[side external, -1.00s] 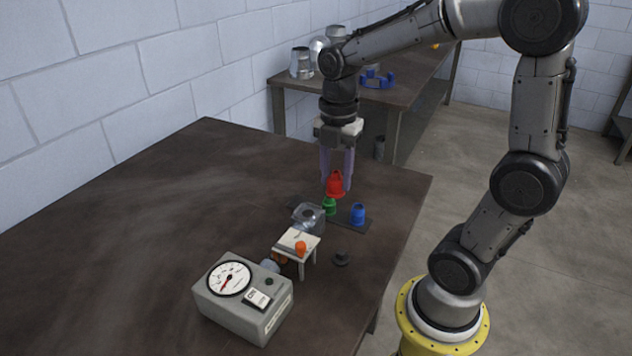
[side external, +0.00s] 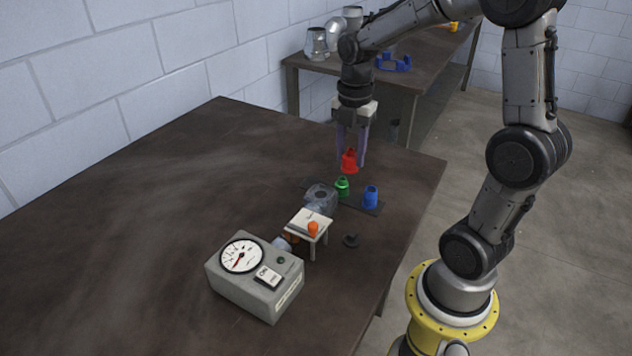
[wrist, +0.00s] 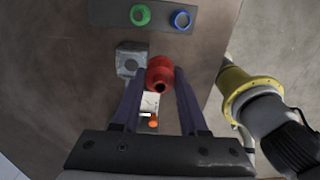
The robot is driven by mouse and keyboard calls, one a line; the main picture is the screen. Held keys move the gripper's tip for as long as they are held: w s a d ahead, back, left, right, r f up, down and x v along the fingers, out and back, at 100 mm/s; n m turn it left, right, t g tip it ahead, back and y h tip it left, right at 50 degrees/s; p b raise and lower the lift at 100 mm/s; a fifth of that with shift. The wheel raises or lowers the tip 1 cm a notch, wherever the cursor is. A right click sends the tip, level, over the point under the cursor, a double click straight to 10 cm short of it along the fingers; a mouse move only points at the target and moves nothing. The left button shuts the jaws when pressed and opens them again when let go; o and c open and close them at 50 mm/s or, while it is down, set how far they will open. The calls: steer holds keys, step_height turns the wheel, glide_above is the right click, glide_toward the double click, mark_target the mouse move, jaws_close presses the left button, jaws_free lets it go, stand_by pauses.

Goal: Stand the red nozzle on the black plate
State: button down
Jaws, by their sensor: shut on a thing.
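The red nozzle (side external: 349,162) is held upright between the fingers of my gripper (side external: 351,164), its wider end down. It hangs in the air, beyond the green nozzle in the side view. The wrist view shows the red nozzle (wrist: 160,72) between the two fingertips, its top hole facing the camera. The black plate (side external: 358,204) lies flat on the table. A green nozzle (side external: 342,187) and a blue nozzle (side external: 371,196) stand on it. In the wrist view the plate (wrist: 160,14) is at the top edge, apart from the held nozzle.
A clear grey block (side external: 321,197) sits beside the plate. The table's left side is clear.

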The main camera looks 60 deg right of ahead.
steer(key=w+d+f, duration=0.1)
steer(key=w+f, duration=0.2)
steer(key=w+d+f, duration=0.2)
steer(key=w+f, duration=0.1)
steer(key=w, duration=0.1)
steer(key=w+d+f, duration=0.2)
steer(key=w+f, duration=0.1)
steer(key=w, duration=0.1)
steer(key=shift+w+d, duration=0.2)
steer(key=shift+d, duration=0.05)
steer(key=shift+w+d+f, duration=0.2)
steer(key=shift+w+f, duration=0.3)
steer(key=shift+f, duration=1.65)
steer(key=shift+f, duration=0.2)
steer(key=shift+c, duration=2.2)
jaws_free()
steer(key=shift+r, duration=0.15)
